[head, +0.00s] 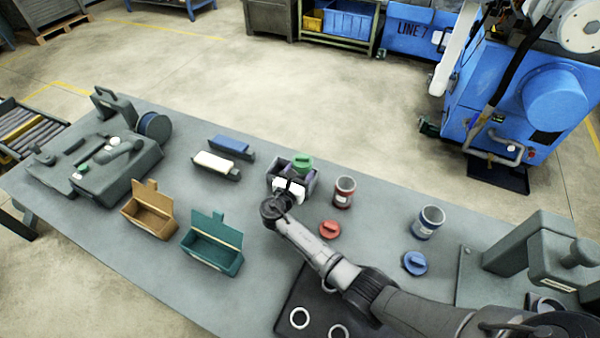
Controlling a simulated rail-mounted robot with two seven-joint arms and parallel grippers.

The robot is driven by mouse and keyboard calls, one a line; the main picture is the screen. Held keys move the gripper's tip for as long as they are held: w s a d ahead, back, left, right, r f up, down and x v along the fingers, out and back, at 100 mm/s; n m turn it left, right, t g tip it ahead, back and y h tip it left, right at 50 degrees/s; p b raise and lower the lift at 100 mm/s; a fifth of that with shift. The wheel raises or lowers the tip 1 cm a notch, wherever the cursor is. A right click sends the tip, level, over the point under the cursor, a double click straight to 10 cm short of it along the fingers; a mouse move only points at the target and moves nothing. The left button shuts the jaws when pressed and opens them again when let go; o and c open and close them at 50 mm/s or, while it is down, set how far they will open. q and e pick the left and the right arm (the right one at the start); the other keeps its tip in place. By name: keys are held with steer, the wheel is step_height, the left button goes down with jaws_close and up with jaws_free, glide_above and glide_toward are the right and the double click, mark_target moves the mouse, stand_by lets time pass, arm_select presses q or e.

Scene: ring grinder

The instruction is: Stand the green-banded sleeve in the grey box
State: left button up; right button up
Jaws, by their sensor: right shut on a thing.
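The grey box (312,183) stands open near the middle of the table. A green round top with a small knob (302,161) shows at the box's far side; I take it for the top of the green-banded sleeve, whose body is hidden. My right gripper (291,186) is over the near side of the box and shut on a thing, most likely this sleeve. The gripper and box wall hide the grasp, and I cannot tell whether the sleeve touches the box floor. My left gripper is not in view.
A red-banded cup (344,191) stands close right of the box, with a red lid (330,229) nearby. A blue-banded cup (429,222) and blue lid (415,263) are farther right. Brown (150,213) and teal (212,247) open boxes stand left. The table behind the cups is clear.

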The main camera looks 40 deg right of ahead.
steer(key=shift+r, duration=0.1)
steer(key=o, duration=0.8)
steer(key=shift+o, duration=0.2)
steer(key=v, duration=0.6)
steer(key=shift+p, duration=0.3)
steer(key=shift+s+a, duration=0.3)
steer(key=shift+a, duration=0.35)
